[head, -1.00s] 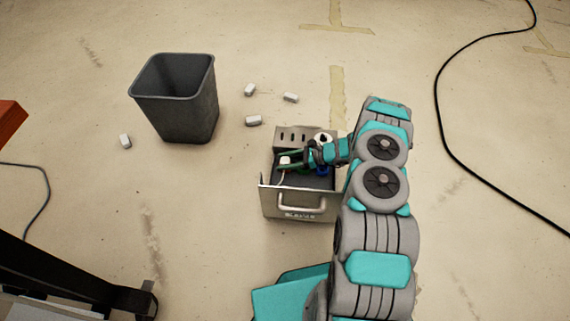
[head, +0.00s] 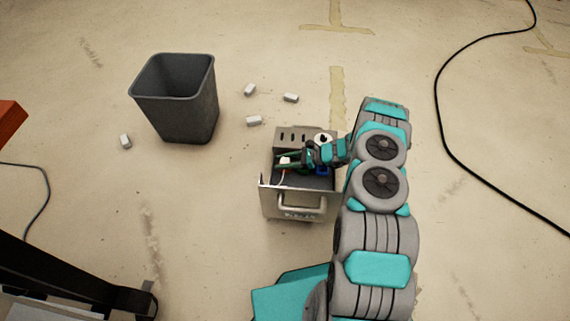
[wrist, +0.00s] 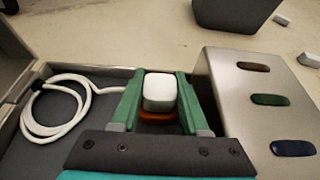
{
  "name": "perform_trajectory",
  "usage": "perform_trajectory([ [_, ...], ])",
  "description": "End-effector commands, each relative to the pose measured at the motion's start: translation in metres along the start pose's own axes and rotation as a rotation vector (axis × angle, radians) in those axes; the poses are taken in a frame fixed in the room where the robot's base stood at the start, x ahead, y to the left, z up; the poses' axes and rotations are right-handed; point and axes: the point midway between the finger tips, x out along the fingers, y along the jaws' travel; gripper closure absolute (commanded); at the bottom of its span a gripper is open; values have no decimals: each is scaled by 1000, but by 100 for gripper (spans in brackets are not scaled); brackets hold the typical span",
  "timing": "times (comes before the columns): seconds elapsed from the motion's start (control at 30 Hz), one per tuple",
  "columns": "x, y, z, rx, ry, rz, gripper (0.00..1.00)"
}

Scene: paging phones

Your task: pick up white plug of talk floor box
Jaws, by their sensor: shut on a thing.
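The talk floor box (head: 298,200) is an open grey metal box with a front handle and a dark inside, standing on the floor. The white plug (wrist: 160,92) sits between the green fingers of my gripper (wrist: 161,96) in the wrist view, and the fingers are shut on it. In the head view the white plug (head: 285,161) shows at the tips of my gripper (head: 286,161), over the box. An orange-brown piece (wrist: 158,117) shows just below the plug. A white cable (wrist: 62,128) lies coiled inside the box at left.
A slotted metal panel (wrist: 265,95) with brown, green and blue slots stands right of the gripper. A dark bin (head: 178,100) and several small white blocks (head: 253,120) are on the floor behind. A black cable (head: 446,125) runs along the right.

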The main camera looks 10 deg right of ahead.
Motion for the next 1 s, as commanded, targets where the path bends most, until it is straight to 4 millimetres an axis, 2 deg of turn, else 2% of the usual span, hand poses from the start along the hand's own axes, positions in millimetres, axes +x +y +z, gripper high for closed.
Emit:
perform_trajectory([
  [0.37, -2, -1, 5, -1, 0, -1, 100],
  [0.57, -8, -1, 20, -2, 0, -1, 100],
  [0.7, -15, -1, 36, -3, -1, -1, 100],
  [1.0, -79, 36, 14, 2, -1, -5, 100],
])
